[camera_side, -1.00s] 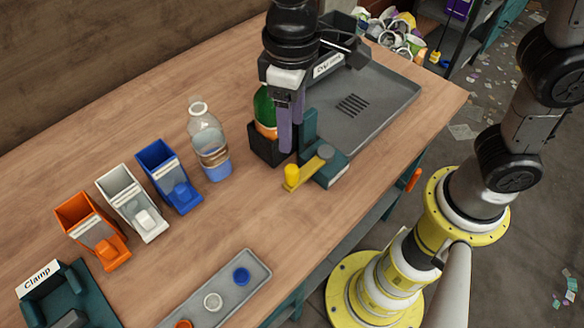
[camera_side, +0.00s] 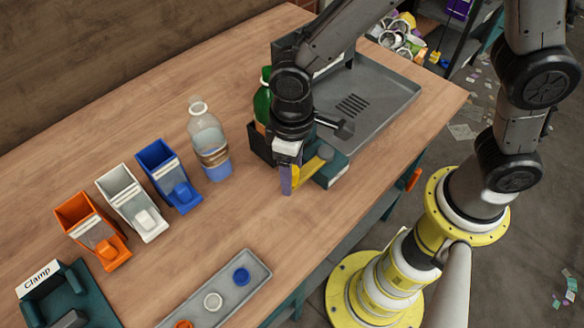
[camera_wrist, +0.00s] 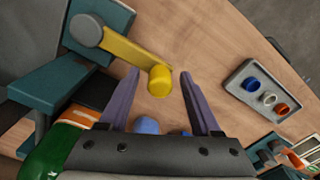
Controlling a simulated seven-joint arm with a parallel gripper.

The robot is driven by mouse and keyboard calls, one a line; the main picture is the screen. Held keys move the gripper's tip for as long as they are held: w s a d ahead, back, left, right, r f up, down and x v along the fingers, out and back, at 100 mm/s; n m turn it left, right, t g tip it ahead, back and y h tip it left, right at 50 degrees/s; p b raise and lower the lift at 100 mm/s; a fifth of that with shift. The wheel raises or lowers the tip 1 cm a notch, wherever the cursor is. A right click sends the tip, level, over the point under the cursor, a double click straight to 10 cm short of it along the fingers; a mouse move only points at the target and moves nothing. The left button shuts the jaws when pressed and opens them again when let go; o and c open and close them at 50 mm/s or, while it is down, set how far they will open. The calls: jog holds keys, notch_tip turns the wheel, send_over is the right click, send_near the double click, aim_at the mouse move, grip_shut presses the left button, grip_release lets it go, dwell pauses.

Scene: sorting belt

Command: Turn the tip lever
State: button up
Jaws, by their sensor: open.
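The yellow tip lever (camera_side: 309,170) sticks out from a teal block (camera_side: 334,172) beside the dark tray. In the wrist view the lever (camera_wrist: 125,50) runs from a grey pivot (camera_wrist: 86,30) to a knob (camera_wrist: 160,80). My gripper (camera_side: 287,185) is low at the lever's knob end, and its purple fingers hide the knob in the side view. In the wrist view the fingers (camera_wrist: 160,73) are apart, with the knob end between them, nearer the left finger. I cannot tell whether a finger touches it. The green bottle (camera_side: 262,104) stands in a black holder behind my gripper.
A clear bottle (camera_side: 207,141) stands to the left. Blue, white and orange bins (camera_side: 103,250) line the table further left. A grey tray (camera_side: 218,298) with caps lies at the front. The table between it and my gripper is clear.

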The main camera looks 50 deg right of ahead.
jog(key=shift+c, duration=0.2)
grip_shut()
dwell(1.1)
